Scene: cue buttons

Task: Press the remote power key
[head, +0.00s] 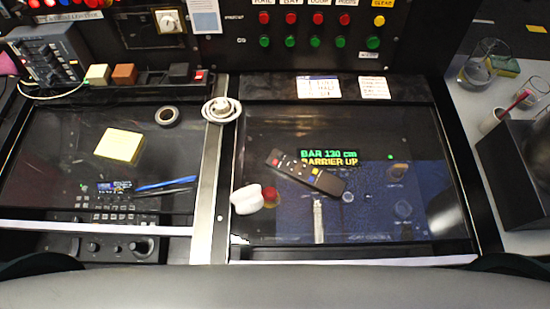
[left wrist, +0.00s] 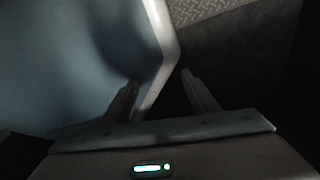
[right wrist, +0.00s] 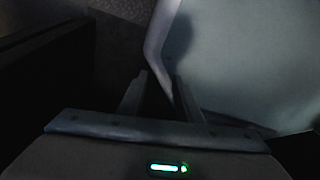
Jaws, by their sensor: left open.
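The dark remote (head: 306,174) lies tilted on the glass top of the right console, its upper end toward the left. A small red key (head: 275,161) shows near that upper end; its marking is too small to read. Neither gripper is in the head view. In the left wrist view my left gripper (left wrist: 160,78) has its fingers apart with nothing between them. In the right wrist view my right gripper (right wrist: 161,75) also has its fingers apart and empty. Both wrist views are dark and show no remote.
A white rounded object (head: 246,199) sits beside a red button (head: 271,196), left of the remote. A lit green and yellow display (head: 328,158) is just behind the remote. A coiled white cable (head: 221,110), yellow notes (head: 122,145) and tape (head: 168,116) lie farther left.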

